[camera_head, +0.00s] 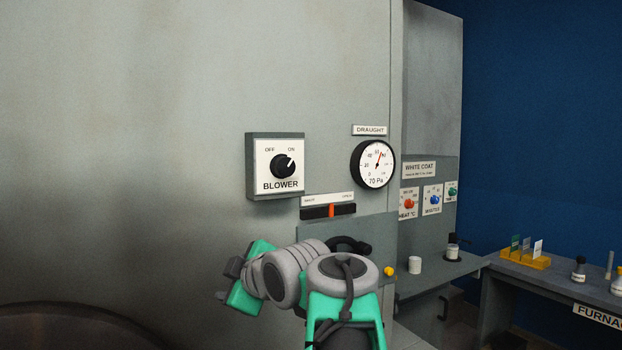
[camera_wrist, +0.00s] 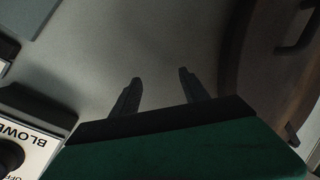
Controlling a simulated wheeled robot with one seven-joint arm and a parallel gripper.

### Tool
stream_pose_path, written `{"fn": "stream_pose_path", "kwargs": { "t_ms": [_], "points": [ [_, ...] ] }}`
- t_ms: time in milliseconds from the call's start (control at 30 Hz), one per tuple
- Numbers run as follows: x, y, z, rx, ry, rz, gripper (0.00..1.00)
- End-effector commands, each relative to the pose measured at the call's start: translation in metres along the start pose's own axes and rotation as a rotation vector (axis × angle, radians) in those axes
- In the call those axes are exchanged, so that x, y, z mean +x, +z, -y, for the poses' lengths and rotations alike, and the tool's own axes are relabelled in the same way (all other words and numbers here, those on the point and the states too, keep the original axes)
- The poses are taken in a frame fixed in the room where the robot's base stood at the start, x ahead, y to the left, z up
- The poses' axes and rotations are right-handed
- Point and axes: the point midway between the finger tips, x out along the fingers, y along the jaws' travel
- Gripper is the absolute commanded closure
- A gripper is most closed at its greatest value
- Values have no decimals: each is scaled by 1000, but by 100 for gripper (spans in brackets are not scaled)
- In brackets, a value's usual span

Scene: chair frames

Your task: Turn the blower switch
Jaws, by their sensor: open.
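The blower switch is a black round knob (camera_head: 283,166) on a white plate marked OFF and ON, in a grey box (camera_head: 250,168) on the grey wall. Its white pointer mark leans up and right, toward ON. In the wrist view, the plate (camera_wrist: 32,146) and part of the black knob (camera_wrist: 10,156) show at the lower left, cut off by the edge. My gripper (camera_head: 227,281) is below and left of the switch in the head view, not touching it. In the wrist view its two dark fingers (camera_wrist: 160,74) are apart with nothing between them.
A round draught gauge (camera_head: 373,164) reading 70 Pa is right of the switch. A slider with an orange handle (camera_head: 331,211) sits below them. A panel of coloured knobs (camera_head: 432,199) and a bench with small containers (camera_head: 540,262) are farther right. The wall left of the switch is bare.

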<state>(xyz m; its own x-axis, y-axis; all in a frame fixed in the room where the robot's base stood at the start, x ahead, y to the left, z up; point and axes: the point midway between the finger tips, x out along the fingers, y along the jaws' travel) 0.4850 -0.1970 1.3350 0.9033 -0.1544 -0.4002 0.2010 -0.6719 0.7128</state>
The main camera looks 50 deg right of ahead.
Motion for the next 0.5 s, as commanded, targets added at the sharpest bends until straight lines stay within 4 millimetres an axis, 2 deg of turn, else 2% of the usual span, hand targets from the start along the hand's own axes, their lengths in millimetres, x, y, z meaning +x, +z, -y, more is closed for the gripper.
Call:
{"fn": "stream_pose_path", "kwargs": {
  "t_ms": [33,100,200,333,400,500],
  "points": [
    [-22,6,-49,-125,100,-11,47],
    [-60,5,-104,-349,225,-22,47],
    [-114,2,-154,-652,352,2,47],
    [-159,-4,-178,-925,426,43,47],
    [-170,-6,-182,-1000,439,55,47],
    [-172,-9,-184,-1036,444,56,47]
  ]
}}
